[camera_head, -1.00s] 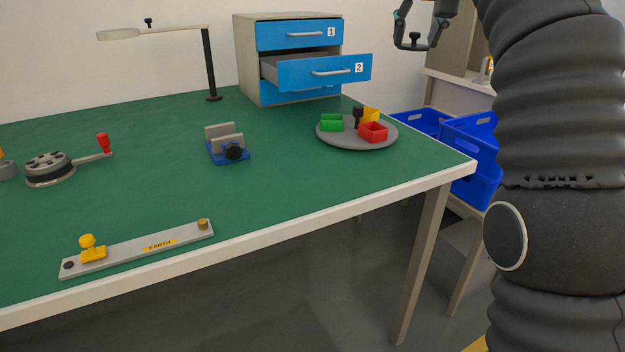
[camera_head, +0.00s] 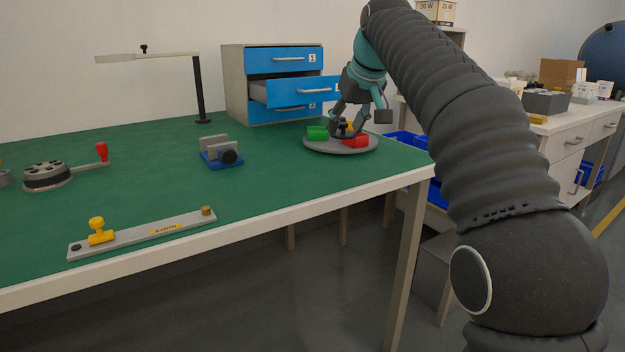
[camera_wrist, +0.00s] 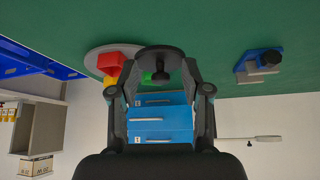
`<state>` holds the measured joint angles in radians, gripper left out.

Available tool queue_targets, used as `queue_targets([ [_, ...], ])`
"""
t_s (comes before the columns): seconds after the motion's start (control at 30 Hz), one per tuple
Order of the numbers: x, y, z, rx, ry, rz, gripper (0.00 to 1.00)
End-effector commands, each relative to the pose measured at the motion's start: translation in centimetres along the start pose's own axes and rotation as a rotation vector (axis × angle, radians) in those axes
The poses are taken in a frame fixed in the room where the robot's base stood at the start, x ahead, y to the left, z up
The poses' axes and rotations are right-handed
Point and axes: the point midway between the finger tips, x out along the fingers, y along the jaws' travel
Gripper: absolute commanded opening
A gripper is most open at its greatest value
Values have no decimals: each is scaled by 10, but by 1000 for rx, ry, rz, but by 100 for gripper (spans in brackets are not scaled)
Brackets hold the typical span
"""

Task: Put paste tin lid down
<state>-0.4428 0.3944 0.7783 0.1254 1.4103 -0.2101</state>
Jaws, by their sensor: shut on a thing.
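The paste tin lid (camera_wrist: 160,53) appears in the wrist view as a dark round disc with a knob facing the camera. My gripper (camera_wrist: 160,68) has its fingertips at opposite sides of the disc's rim and is shut on it. In the head view my gripper (camera_head: 346,129) points down low over the round grey tray (camera_head: 325,147). The lid cannot be told apart clearly from the dark fingers there. I cannot tell whether it touches the tray.
A drawer cabinet (camera_head: 235,85) with drawer 2 open stands behind. A blue-based clamp (camera_head: 222,153) sits left. Green tabletop between is clear.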

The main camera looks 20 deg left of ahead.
Motion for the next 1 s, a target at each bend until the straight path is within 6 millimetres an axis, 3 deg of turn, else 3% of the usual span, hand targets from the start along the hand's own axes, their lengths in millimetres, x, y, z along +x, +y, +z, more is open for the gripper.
queue_targets([
  [0.1, 16, -27, 11, -4, -1, -3, 34],
  [0.3, 32, -62, 22, -4, -1, -2, 34],
  [0.53, 40, -77, 27, -2, -1, -1, 34],
  [0.67, 55, -77, 38, -1, -3, -1, 34],
  [0.73, 63, -77, 42, -2, -2, -1, 21],
  [0.77, 66, -77, 44, -2, -2, -1, 7],
  [0.8, 68, -77, 46, -2, -1, -1, 0],
  [1.0, 74, -76, 49, -1, -8, -1, 0],
])
